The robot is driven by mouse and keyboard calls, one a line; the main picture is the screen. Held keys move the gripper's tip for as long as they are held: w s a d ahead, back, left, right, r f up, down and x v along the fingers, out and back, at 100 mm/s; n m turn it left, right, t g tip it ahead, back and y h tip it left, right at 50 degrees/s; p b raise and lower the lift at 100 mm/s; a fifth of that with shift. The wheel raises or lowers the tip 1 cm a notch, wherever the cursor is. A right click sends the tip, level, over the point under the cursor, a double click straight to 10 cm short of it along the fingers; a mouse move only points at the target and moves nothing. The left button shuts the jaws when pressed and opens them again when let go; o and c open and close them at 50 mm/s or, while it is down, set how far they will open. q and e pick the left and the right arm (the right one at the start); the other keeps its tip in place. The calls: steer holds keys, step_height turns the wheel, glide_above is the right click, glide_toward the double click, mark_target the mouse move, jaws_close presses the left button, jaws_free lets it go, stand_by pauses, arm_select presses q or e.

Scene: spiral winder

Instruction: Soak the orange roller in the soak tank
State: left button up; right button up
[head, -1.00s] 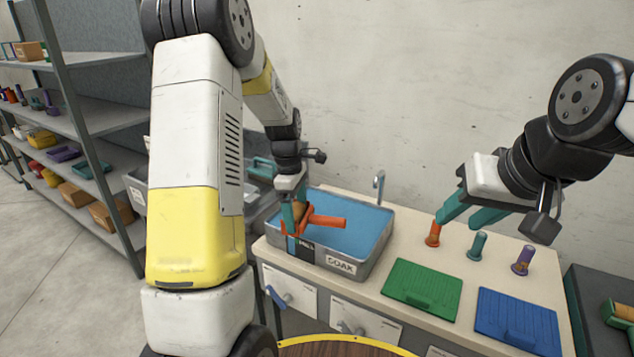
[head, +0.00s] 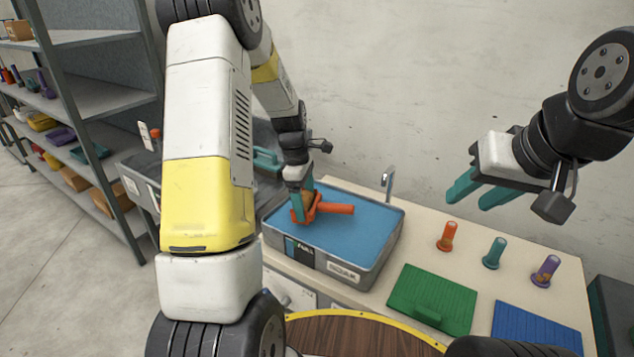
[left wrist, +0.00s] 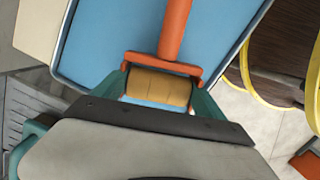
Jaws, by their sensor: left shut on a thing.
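The orange roller (head: 333,208) has an orange handle and frame around a tan cylinder. My left gripper (head: 304,203) is shut on it by the roller end. In the left wrist view the teal fingers (left wrist: 160,95) sit on both sides of the tan cylinder (left wrist: 160,88), and the orange handle (left wrist: 175,30) points away. The soak tank (head: 347,277) is a grey basin of blue liquid labelled SOAK. The roller is over the tank's left part, at or close above the liquid; whether it touches is unclear. My right gripper (head: 474,192) is open and empty above the bench.
Orange, teal and purple cylinders (head: 447,236) (head: 494,253) (head: 546,271) stand on the bench right of the tank. A green board (head: 432,298) and a blue board (head: 535,328) lie in front. A tap (head: 388,180) rises behind the tank. Shelves stand at left.

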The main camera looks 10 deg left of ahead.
arm_select(q)
steer(key=shift+f, duration=4.25)
steer(key=shift+r, duration=0.1)
stand_by(2.4)
steer(key=shift+r, duration=5.8)
